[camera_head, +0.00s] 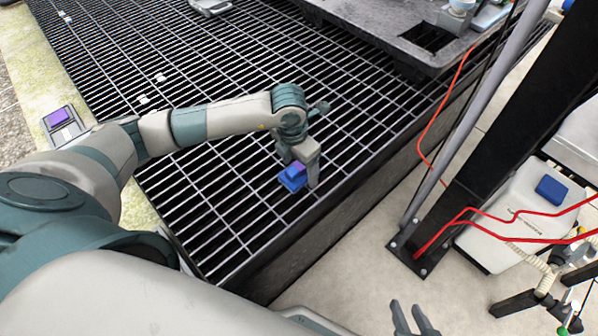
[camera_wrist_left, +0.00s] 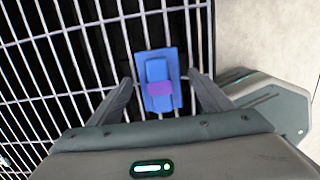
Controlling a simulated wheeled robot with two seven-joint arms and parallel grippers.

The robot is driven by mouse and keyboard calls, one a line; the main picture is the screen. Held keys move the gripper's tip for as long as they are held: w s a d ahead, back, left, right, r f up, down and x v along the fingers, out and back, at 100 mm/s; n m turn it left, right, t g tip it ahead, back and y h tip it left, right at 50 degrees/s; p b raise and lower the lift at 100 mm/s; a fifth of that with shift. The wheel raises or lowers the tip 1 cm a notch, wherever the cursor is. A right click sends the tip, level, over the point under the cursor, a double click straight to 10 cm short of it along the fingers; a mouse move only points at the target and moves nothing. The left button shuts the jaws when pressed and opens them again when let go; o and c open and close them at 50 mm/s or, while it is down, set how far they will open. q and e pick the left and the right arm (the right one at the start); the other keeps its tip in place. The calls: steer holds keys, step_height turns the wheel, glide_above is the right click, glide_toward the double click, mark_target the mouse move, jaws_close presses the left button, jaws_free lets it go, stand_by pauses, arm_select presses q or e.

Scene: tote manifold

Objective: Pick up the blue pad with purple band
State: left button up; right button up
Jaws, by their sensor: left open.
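The blue pad with a purple band (camera_head: 293,177) lies on the black metal grating near its front right edge. In the left wrist view the pad (camera_wrist_left: 158,72) shows a raised blue block with the purple band across its near end. My left gripper (camera_head: 303,174) is open and comes down over the pad, partly covering it in the head view. In the wrist view its fingers stand on either side of the pad's near end, with gaps; I cannot tell the height between them. My right gripper (camera_head: 413,318) is at the bottom edge, with its fingers apart and empty.
The grating (camera_head: 215,205) ends at a drop to the pale floor (camera_head: 345,270). A dark tray (camera_head: 385,35) sits at the back right. A post (camera_head: 490,130), red cables and a white container (camera_head: 515,215) with a blue cap stand right. A grey-and-purple pad (camera_head: 60,118) lies far left.

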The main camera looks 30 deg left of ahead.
arm_select(q)
steer(key=c, duration=1.1)
steer(key=shift+c, duration=0.2)
arm_select(e)
steer(key=shift+d, duration=0.15)
arm_select(q)
steer(key=shift+r, duration=0.1)
steer(key=shift+r, duration=0.45)
steer(key=r, duration=0.3)
steer(key=shift+w+d+r, duration=0.15)
steer(key=shift+w+r, duration=0.1)
steer(key=w+d+r, duration=0.5)
steer(key=w+r, duration=0.1)
steer(key=w, duration=0.3)
steer(key=shift+w+d+r, duration=0.2)
steer(key=shift+w+d, duration=0.05)
steer(key=shift+d, duration=0.15)
arm_select(e)
steer(key=shift+s+d+f, duration=0.1)
steer(key=shift+s+f, duration=0.15)
steer(key=shift+d, duration=0.2)
